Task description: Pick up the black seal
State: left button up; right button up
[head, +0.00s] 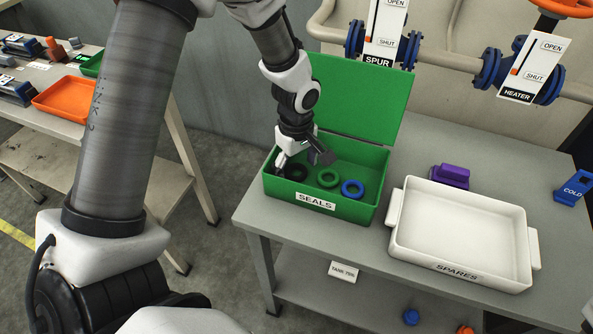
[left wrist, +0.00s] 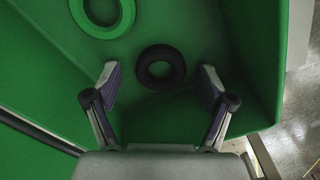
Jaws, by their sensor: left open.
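The black seal (left wrist: 161,67) is a dark ring lying flat on the floor of the green SEALS box (head: 318,211). In the head view the black seal (head: 296,172) sits at the left end of the box, partly hidden by my left gripper (head: 303,166). In the left wrist view my left gripper (left wrist: 160,95) is open and empty, its two fingers apart on either side of the seal and not closed on it. A green seal (head: 328,178) and a blue seal (head: 352,189) lie to its right in the box. My right gripper is not in view.
The box's green lid (head: 358,100) stands open behind it. A white SPARES tray (head: 462,232) and a purple object (head: 450,176) are to the right on the grey table (head: 250,222). Blue-flanged pipes (head: 490,68) run behind. The box wall is close to my left gripper.

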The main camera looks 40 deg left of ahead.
pick_arm(q)
jog(key=c, duration=1.1)
jog(key=shift+s, duration=0.1)
